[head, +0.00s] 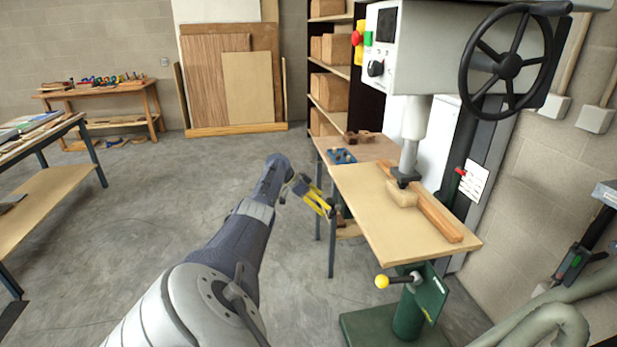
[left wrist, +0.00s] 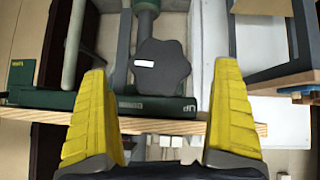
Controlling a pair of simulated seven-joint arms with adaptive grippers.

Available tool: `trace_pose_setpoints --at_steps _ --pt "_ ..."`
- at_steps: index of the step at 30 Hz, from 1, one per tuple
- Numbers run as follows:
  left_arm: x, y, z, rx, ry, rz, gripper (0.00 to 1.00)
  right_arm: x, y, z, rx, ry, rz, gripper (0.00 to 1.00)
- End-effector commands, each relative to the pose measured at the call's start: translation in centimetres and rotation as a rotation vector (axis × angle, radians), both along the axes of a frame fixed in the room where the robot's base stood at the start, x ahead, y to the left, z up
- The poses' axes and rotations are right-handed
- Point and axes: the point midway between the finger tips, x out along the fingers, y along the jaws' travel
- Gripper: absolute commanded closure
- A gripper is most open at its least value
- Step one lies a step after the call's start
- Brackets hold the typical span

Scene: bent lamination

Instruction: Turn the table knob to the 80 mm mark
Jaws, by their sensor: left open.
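The dark lobed table knob (left wrist: 161,67) with a white mark shows in the left wrist view, beside a green plate (left wrist: 60,100) lettered "UP". The wooden machine table's edge (left wrist: 170,127) runs across below it. My left gripper (left wrist: 162,72) is open and empty. Its yellow fingers appear on either side of the knob, apart from it; the distance is hard to tell. In the head view my left gripper (head: 321,203) is left of the wooden table (head: 385,215). The knob is not visible there, and I see no readable 80 mm mark. My right gripper is not in view.
A yellow ball lever (head: 382,282) sticks out below the table's front. A wood block (head: 402,198) and a fence (head: 440,215) are on the table under the spindle. A side bench (head: 365,147) stands behind.

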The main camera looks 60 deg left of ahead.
Motion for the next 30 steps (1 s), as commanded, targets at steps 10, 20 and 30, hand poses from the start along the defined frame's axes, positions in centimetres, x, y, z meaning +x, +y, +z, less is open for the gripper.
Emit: trace_pose_setpoints --at_steps 10,20,30 --pt "-3.5 1.8 3.8 0.001 0.0 0.001 0.03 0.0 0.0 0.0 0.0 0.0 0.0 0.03" --pt "-4.6 2.4 5.1 0.0 -0.001 0.002 0.03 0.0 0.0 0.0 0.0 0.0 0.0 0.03" --pt "-4.6 2.4 5.1 0.0 -0.001 0.001 0.03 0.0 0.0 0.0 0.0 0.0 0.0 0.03"
